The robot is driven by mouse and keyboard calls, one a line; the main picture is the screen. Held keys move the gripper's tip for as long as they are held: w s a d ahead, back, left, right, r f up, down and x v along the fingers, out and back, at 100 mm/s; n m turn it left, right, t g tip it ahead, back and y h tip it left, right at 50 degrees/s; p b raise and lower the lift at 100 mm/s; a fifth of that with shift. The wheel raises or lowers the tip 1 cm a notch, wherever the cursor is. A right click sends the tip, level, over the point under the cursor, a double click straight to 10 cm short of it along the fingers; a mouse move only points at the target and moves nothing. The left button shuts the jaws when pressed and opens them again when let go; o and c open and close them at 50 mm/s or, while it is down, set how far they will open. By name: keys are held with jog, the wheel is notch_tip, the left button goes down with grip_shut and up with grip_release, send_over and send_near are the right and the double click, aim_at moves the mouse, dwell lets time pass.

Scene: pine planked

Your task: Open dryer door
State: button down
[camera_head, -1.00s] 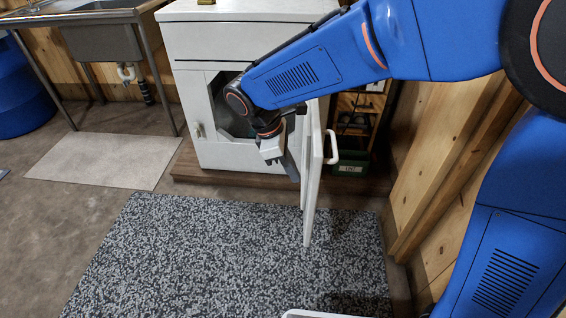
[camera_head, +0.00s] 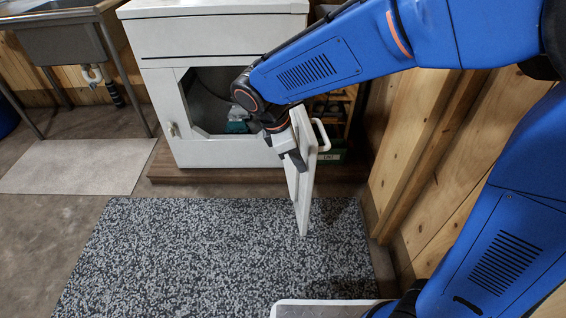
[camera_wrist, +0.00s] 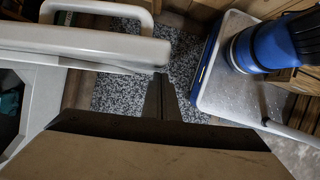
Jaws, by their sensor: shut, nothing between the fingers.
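The white dryer (camera_head: 215,88) stands ahead, its front opening uncovered, with something teal inside. Its door (camera_head: 304,190) is swung out wide, seen nearly edge-on, with a white handle (camera_head: 322,136) on its right face. My gripper (camera_head: 297,160) is shut and empty, at the inner side of the door, left of the panel. In the wrist view the closed fingers (camera_wrist: 160,92) show beside the door's edge (camera_wrist: 85,42), and the handle (camera_wrist: 95,8) lies beyond it. Whether the fingers touch the door I cannot tell.
A speckled mat (camera_head: 200,255) covers the floor in front. A wooden wall (camera_head: 425,140) with a post is close on the right. A metal sink (camera_head: 65,42) stands at the left above a plain light mat (camera_head: 80,166).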

jog(key=w+d+n+t, duration=0.1)
jog(key=w+d, duration=0.3)
jog(key=d, duration=1.2)
jog(key=shift+w+d+n, duration=0.25)
jog(key=shift+d+n, duration=0.1)
jog(key=shift+n, duration=0.45)
jog(key=shift+a, duration=0.1)
